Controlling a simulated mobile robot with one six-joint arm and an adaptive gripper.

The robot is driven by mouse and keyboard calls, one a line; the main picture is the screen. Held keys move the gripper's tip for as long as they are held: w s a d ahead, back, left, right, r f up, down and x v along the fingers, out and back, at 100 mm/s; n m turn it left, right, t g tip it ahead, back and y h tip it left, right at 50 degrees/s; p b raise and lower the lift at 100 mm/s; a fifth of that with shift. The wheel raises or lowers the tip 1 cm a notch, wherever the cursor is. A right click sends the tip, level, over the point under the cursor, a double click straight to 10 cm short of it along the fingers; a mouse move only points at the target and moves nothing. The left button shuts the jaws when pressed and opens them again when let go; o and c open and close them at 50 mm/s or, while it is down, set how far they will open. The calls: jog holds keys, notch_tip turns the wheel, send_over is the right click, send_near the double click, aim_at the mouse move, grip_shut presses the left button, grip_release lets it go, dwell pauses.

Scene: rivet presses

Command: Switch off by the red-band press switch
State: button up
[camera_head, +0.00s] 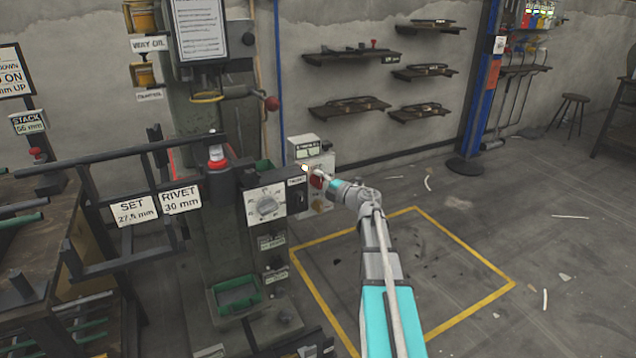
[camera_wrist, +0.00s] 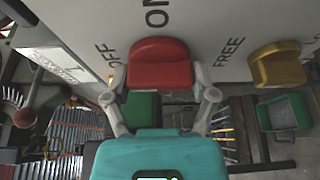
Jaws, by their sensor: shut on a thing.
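My gripper (camera_wrist: 158,78) is shut on a red switch handle (camera_wrist: 160,62), one finger on each side of it in the wrist view. The handle stands against a pale grey panel (camera_wrist: 205,22) and lies below the word ON. OFF is lettered to its left and FREE to its right. In the head view my gripper (camera_head: 322,178) reaches a switch box (camera_head: 318,162) on the right side of the press, where the red handle (camera_head: 316,182) is partly hidden. The exact angle of the handle is hard to tell.
A yellow handle (camera_wrist: 278,65) is to the right in the wrist view. Dark rails (camera_head: 110,158) project left of the press. The yellow-outlined floor (camera_head: 440,270) is mostly clear.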

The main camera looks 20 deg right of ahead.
jog(key=o, duration=1)
jog(key=shift+o, duration=0.2)
jog(key=shift+s, duration=0.1)
jog(key=v, duration=1.1)
jog(key=shift+s+d, duration=0.2)
jog(key=shift+s, duration=0.15)
